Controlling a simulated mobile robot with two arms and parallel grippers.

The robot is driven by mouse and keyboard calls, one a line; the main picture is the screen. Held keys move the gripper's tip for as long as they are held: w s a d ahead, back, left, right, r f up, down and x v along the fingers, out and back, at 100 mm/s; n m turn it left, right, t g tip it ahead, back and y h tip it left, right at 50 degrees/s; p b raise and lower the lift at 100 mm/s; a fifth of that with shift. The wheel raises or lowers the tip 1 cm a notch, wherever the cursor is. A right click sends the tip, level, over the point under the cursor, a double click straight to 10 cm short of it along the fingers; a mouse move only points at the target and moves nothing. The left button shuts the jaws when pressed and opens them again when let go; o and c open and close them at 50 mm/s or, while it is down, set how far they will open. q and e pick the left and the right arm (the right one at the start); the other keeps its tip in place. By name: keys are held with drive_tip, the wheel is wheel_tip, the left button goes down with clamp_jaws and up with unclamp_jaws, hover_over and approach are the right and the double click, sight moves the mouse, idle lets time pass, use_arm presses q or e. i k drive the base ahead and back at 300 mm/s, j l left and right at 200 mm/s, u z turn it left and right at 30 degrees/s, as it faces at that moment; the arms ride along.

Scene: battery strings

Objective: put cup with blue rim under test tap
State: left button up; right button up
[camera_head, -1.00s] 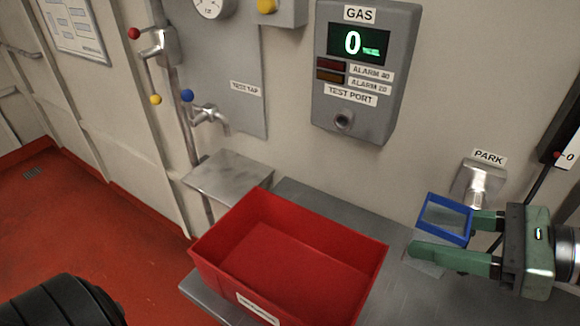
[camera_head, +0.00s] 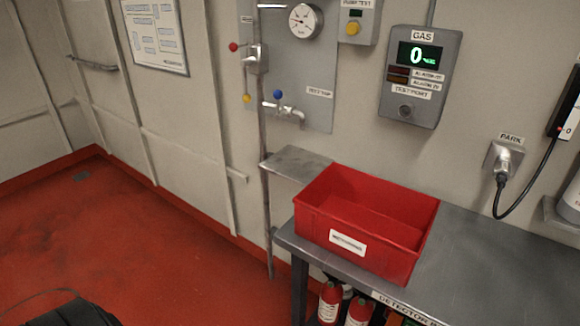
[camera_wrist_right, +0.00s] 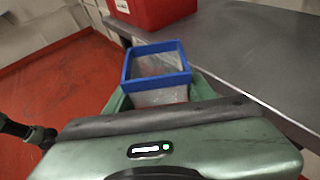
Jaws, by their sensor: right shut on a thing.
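The cup with the blue rim (camera_wrist_right: 158,82) is square and clear-walled; it shows only in the right wrist view. My right gripper (camera_wrist_right: 160,92) is shut on it, with green fingers on either side. The floor and the bench edge show around and beyond the cup. The test tap (camera_head: 290,111), with a blue knob, sticks out from the grey wall panel in the head view. A small metal shelf (camera_head: 297,162) is below the tap and looks bare. My left gripper is not in view.
A red bin (camera_head: 350,237) stands on the grey bench (camera_head: 480,262), close to the right of the small shelf. The bench right of the bin is clear. The gas detector (camera_head: 421,77) and park socket (camera_head: 504,160) with a black cable are on the wall. Red bottles (camera_head: 330,302) stand below the bench.

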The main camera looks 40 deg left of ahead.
sight(302, 161)
drive_tip(key=k+j+z, duration=0.1)
drive_tip(key=j+z, duration=0.2)
drive_tip(key=j, duration=2)
drive_tip(key=i+j+z, duration=0.1)
drive_tip(key=j, duration=0.55)
drive_tip(key=i+j+z, duration=0.15)
drive_tip(key=j, duration=0.5)
drive_tip(key=j+z, duration=0.1)
drive_tip(key=j, duration=0.6)
drive_tip(key=i+j, duration=0.35)
drive_tip(key=j, duration=0.2)
